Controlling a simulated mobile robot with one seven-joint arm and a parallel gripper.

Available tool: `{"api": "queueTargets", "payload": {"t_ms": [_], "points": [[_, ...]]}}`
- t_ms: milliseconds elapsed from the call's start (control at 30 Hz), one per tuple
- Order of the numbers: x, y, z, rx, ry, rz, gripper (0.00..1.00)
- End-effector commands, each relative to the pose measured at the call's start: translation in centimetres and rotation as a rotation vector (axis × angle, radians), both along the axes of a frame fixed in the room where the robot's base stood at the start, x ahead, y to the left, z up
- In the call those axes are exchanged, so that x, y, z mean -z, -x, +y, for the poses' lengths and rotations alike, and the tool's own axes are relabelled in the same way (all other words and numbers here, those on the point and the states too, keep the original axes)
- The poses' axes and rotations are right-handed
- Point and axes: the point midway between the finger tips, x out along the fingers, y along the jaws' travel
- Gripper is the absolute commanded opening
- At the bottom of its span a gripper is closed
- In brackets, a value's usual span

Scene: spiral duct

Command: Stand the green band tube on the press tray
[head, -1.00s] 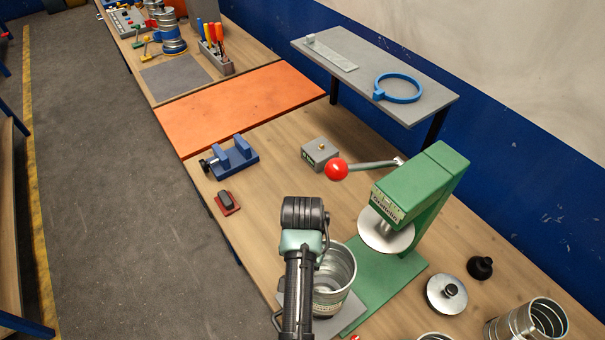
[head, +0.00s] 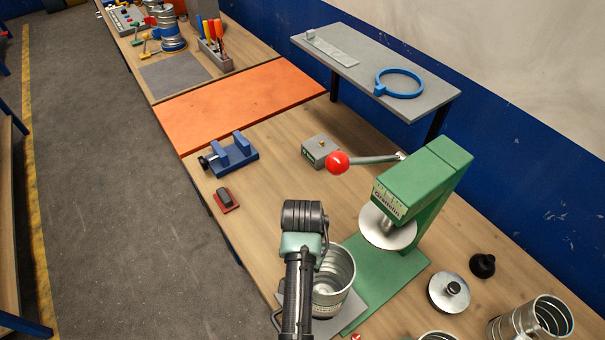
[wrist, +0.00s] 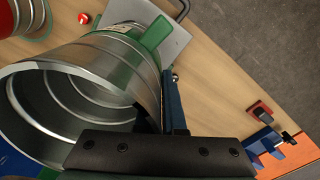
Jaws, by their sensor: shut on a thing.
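The green band tube (head: 338,283) is a silver, open-topped metal cylinder at bottom centre in the head view. It looks roughly upright over the grey press tray (head: 352,312); I cannot tell whether its base touches it. In the wrist view the tube (wrist: 85,95) fills the left, its ribbed inside showing, with a green patch (wrist: 158,32) at its far side and the grey tray (wrist: 172,45) beyond. My gripper (head: 318,252) is shut on the tube's wall; its fingertips are largely hidden in the head view, and a dark finger (wrist: 155,152) shows in the wrist view.
The green press (head: 430,185), with a round plate and red-knobbed lever (head: 337,162), stands right of the tube. A blue clamp (head: 230,158) and red block (head: 226,200) sit left.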

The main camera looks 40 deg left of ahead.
Motion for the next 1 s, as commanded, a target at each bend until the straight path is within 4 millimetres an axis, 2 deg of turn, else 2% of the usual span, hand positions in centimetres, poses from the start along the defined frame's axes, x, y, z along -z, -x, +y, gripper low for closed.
{"api": "queueTargets", "payload": {"t_ms": [967, 1000], "points": [[2.5, 0.0, 0.0, 0.0, 0.0, -0.001, 0.0], [2.4, 0.0, 0.0, 0.0, 0.0, -0.001, 0.1]]}}
